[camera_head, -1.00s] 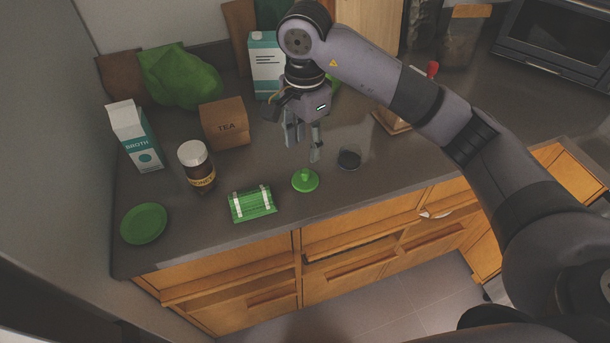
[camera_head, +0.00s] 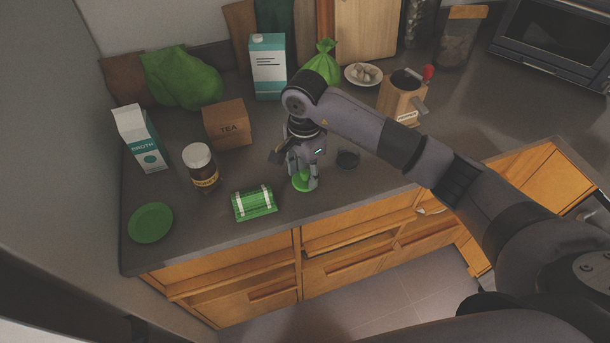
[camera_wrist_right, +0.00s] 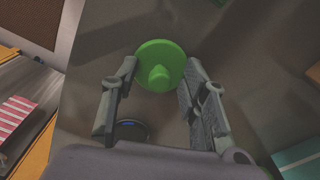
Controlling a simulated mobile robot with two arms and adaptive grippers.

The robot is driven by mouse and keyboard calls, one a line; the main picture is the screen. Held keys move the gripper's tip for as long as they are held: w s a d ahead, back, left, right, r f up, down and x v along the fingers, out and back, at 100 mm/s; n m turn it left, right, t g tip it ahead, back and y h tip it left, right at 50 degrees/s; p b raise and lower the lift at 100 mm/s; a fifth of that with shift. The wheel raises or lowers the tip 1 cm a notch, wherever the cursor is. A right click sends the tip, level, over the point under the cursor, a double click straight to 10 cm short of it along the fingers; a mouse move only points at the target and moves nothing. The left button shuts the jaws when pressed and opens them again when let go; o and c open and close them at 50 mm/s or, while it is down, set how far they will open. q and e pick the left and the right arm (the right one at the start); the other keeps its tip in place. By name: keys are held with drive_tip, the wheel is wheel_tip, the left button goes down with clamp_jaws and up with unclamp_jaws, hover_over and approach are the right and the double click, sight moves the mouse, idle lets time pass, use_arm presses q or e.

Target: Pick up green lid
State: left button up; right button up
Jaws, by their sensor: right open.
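The green lid (camera_head: 302,183) is a small round disc with a knob on top, lying on the dark counter near its front edge. It also shows in the right wrist view (camera_wrist_right: 160,66), with its knob toward the camera. My right gripper (camera_head: 303,183) is pointed down over the lid. In the right wrist view its two fingers (camera_wrist_right: 155,92) are open, one on each side of the knob, with clear gaps and nothing held. In the head view the fingers partly hide the lid. My left gripper is not in view.
A honey jar (camera_head: 201,167), tea box (camera_head: 227,125), broth carton (camera_head: 140,138) and green plate (camera_head: 150,223) are farther left. A wooden block (camera_head: 402,97) stands at the right.

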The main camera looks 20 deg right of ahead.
sight(305, 171)
drive_tip(key=shift+c, duration=0.5)
clamp_jaws()
wheel_tip(305, 171, up, 7)
drive_tip(key=shift+w+r+b, duration=0.1)
drive_tip(key=shift+r+b, duration=0.1)
drive_tip(key=shift+b, duration=0.85)
wheel_tip(305, 171, up, 13)
drive_tip(key=shift+f, duration=0.15)
